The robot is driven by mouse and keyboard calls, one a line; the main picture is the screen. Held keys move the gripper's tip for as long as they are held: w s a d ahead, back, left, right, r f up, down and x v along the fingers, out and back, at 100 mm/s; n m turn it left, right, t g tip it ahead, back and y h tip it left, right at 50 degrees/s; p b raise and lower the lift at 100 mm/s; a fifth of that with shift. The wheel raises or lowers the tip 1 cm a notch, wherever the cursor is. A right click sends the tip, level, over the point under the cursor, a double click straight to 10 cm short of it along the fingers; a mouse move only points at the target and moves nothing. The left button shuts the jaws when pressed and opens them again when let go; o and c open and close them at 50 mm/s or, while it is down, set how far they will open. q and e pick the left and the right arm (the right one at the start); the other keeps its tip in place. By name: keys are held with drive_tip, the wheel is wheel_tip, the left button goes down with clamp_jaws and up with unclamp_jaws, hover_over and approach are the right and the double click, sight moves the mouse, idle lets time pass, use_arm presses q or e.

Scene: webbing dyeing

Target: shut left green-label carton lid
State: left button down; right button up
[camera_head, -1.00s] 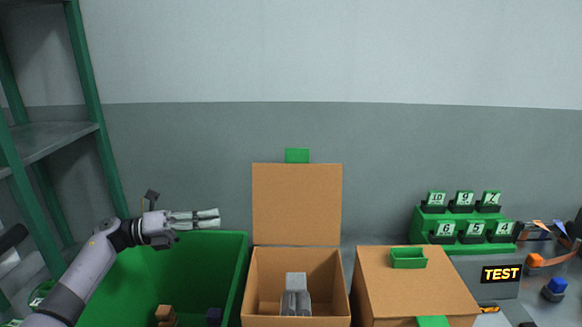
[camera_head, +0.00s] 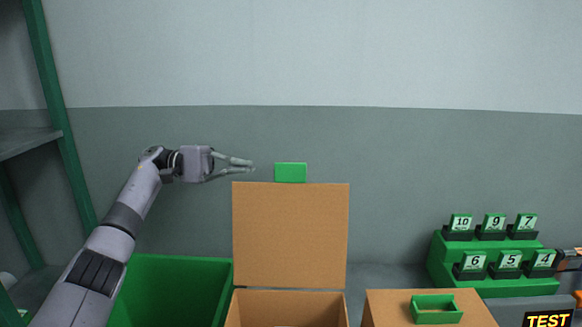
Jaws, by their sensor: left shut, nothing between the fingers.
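The left carton (camera_head: 285,308) is brown cardboard and stands open at the bottom middle, with its lower part cut off by the frame. Its lid (camera_head: 290,235) stands upright at the back, with a green label tab (camera_head: 290,172) sticking up from its top edge. My left gripper (camera_head: 252,167) is shut and empty, pointing right. In the picture it is just left of the green tab, above the lid's top left corner; I see no clear contact, and the depth between them is hard to judge. My right gripper is not in view.
A green bin (camera_head: 180,285) stands left of the carton. A closed carton (camera_head: 385,306) with a small green tray (camera_head: 437,310) on top is at right. Beyond are a green stepped rack (camera_head: 440,262) with number cards and a TEST sign (camera_head: 548,319). Green shelving (camera_head: 62,150) stands at far left.

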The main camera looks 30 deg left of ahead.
sight(280, 170)
use_arm(q)
drive_tip(key=shift+s+d+r+p, duration=0.3)
drive_tip(key=shift+d+p, duration=0.45)
drive_tip(key=shift+d, duration=1)
drive_tip(key=shift+s+d+r+p, duration=0.3)
drive_tip(key=shift+d+p, duration=0.4)
drive_tip(key=shift+d, duration=1.05)
drive_tip(key=shift+s+d+r+p, duration=0.15)
drive_tip(key=shift+d+r+p, duration=0.45)
drive_tip(key=shift+d, duration=1.15)
drive_tip(key=shift+s+d+f, duration=0.1)
drive_tip(key=shift+d+f, duration=0.05)
drive_tip(key=shift+f, duration=0.05)
